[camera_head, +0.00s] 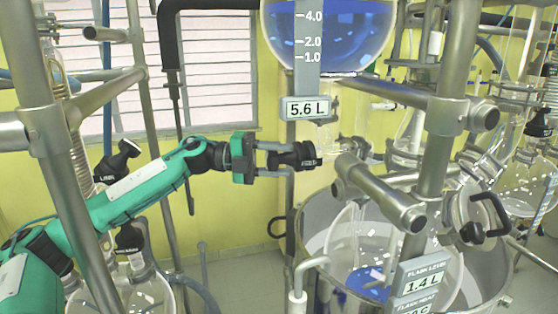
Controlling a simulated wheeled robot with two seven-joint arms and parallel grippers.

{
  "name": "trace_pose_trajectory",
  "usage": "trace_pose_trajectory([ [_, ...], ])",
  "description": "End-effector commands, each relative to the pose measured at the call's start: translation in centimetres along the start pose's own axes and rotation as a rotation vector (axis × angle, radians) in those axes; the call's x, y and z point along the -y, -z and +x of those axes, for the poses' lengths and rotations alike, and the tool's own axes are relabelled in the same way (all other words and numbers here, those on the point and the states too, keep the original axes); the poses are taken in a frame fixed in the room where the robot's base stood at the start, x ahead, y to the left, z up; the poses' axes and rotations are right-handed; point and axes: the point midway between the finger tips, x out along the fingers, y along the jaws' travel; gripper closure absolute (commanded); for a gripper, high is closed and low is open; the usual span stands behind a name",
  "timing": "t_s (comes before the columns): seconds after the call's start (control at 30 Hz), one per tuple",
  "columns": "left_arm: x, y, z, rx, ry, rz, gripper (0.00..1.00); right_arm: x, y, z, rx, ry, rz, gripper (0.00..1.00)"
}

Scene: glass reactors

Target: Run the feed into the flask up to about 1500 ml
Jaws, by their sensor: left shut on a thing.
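The feed vessel (345,45), a round glass globe with blue liquid, hangs at the top; its display (307,108) reads 5.6 L. Below its outlet is a black valve handle (308,155). My left gripper (285,156) reaches in from the left and is shut on this handle. The glass flask (340,240) sits lower right inside a steel pot, with a little blue liquid (370,281) at its bottom. The flask level display (427,283) reads 1.4 L. The glass between valve and flask is partly hidden by steel pipes. My right gripper is not in view.
Steel frame poles (448,110) and clamps stand close around the flask. The steel pot (312,208) surrounds the flask. Black handles (118,160) and (130,240) sit near my left arm. Another glass vessel (525,190) stands at the right.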

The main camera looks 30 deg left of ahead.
Motion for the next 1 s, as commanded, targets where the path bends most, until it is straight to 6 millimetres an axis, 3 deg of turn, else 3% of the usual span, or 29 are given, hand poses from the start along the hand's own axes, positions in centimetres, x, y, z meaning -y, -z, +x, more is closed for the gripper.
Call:
trace_pose_trajectory([
  [0.6, -0.18, 0.03, 0.04, -0.001, -0.017, 0.035, 0.78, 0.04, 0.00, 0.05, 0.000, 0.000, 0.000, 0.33],
  [0.63, -0.18, 0.03, 0.04, -0.001, -0.017, 0.035, 0.49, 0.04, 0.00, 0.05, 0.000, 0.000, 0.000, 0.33],
  [0.7, -0.17, 0.03, 0.04, -0.001, -0.017, 0.035, 0.35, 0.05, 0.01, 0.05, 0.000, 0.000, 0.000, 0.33],
  [1.0, -0.09, 0.01, 0.01, -0.001, -0.015, 0.035, 0.33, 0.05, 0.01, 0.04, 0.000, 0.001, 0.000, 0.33],
])
